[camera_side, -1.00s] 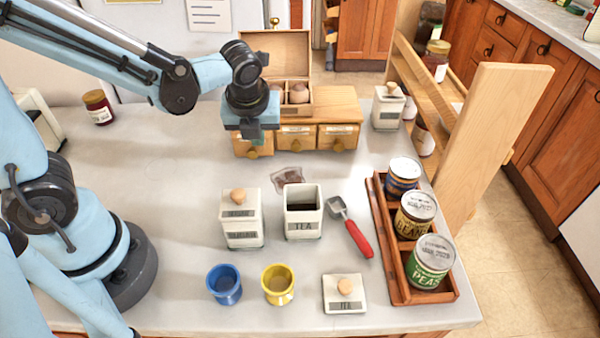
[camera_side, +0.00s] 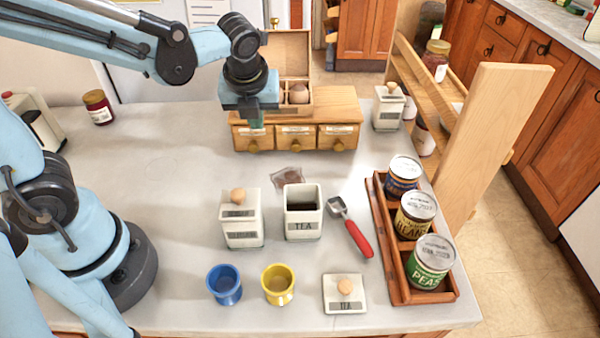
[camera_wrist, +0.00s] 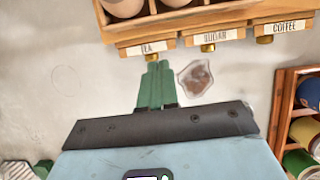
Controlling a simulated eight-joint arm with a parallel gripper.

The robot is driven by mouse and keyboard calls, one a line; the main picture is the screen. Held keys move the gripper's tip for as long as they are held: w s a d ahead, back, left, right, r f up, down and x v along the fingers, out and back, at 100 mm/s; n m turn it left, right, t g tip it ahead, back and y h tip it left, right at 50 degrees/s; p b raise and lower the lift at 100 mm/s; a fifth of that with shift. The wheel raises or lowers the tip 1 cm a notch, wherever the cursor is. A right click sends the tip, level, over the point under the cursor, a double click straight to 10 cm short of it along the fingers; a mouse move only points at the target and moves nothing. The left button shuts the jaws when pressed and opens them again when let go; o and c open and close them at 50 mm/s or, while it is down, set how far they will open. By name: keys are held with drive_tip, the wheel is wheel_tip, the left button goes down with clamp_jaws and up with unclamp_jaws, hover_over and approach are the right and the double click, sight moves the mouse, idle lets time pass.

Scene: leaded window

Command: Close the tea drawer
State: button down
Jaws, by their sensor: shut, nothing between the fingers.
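The tea drawer (camera_side: 240,140) is the left of three drawers in a small wooden chest (camera_side: 340,104). Its front looks level with the sugar drawer (camera_side: 296,137) and coffee drawer (camera_side: 337,137) fronts. In the wrist view the tea drawer's labelled front (camera_wrist: 132,50) also lines up with the other two. My gripper (camera_side: 257,123) is above and in front of the tea drawer in the side view. Its green fingers (camera_wrist: 157,66) are together and empty, with their tips over the tea knob area in the wrist view, partly hiding it. I cannot tell whether they touch.
An open-lidded box with egg-like items (camera_side: 299,94) sits on the chest. A crumpled packet (camera_side: 288,175) lies in front. Canisters (camera_side: 303,222), a red-handled scoop (camera_side: 352,230), cups (camera_side: 278,285) and a can tray (camera_side: 385,250) stand nearer. The counter's left middle is clear.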

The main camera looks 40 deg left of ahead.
drive_tip(key=s+r+n+t+h, duration=0.1)
drive_tip(key=s+n+t, duration=0.1)
drive_tip(key=n, duration=1.1)
drive_tip(key=s+r+n+t+h, duration=0.2)
drive_tip(key=s+n, duration=0.1)
drive_tip(key=n, duration=1.1)
drive_tip(key=shift+s+d+r, duration=0.3)
drive_tip(key=shift+s+d, duration=0.05)
